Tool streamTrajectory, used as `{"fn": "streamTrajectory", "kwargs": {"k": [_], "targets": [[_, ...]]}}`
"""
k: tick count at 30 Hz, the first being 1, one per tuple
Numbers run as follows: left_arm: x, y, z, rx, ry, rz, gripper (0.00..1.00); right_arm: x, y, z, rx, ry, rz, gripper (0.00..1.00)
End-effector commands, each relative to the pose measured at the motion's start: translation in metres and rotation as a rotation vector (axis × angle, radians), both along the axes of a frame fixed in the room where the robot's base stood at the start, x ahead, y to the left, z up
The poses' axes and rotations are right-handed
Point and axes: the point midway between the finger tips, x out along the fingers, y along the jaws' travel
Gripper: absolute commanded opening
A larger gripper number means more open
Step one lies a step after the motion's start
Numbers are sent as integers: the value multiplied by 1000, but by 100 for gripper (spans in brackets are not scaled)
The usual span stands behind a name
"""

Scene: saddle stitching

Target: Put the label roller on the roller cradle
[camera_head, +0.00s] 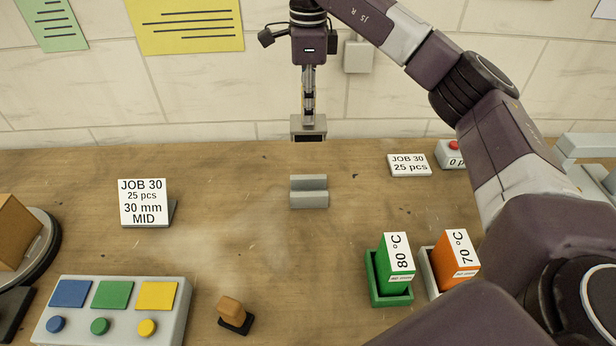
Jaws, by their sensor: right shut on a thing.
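My right gripper (308,110) points straight down at the back middle of the table, near the wall. It is shut on a small grey piece with a dark underside, which I take to be the label roller (308,126). The roller hangs above the table, apart from it; its far side is hidden. The grey roller cradle (309,198), a small stepped block with a raised back, stands empty on the table, lower in the picture than the gripper and almost in line with it. My left gripper is not in view.
A JOB 30 sign (143,202) stands left. A button panel (112,310) and a brown-topped stamp-like block (232,314) are at the front left. Green (392,272) and orange (455,265) blocks stand front right. Table around the cradle is clear.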

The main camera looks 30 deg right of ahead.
Motion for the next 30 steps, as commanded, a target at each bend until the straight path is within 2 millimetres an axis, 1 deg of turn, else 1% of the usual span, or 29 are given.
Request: {"fn": "streamTrajectory", "kwargs": {"k": [1,3,6,11,12,15,18,20,23,27,30], "targets": [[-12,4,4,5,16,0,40,-1,-1,-10,-1,6,0,0],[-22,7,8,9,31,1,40,-2,-1,-27,-1,7,-1,0],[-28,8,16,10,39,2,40,-2,-1,-53,-1,7,0,0],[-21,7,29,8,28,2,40,-2,-1,-95,-1,6,-1,0],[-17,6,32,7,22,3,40,-2,-1,-105,-1,6,-1,0],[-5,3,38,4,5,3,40,-1,-1,-126,0,4,-2,0],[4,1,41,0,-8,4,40,-1,0,-140,0,3,-1,0],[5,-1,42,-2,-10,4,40,0,0,-144,0,1,-1,0],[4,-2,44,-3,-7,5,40,-1,-1,-152,0,2,-1,0],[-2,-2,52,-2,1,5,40,-1,0,-173,1,4,-2,0],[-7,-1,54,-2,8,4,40,0,0,-185,1,2,-1,0]]}}
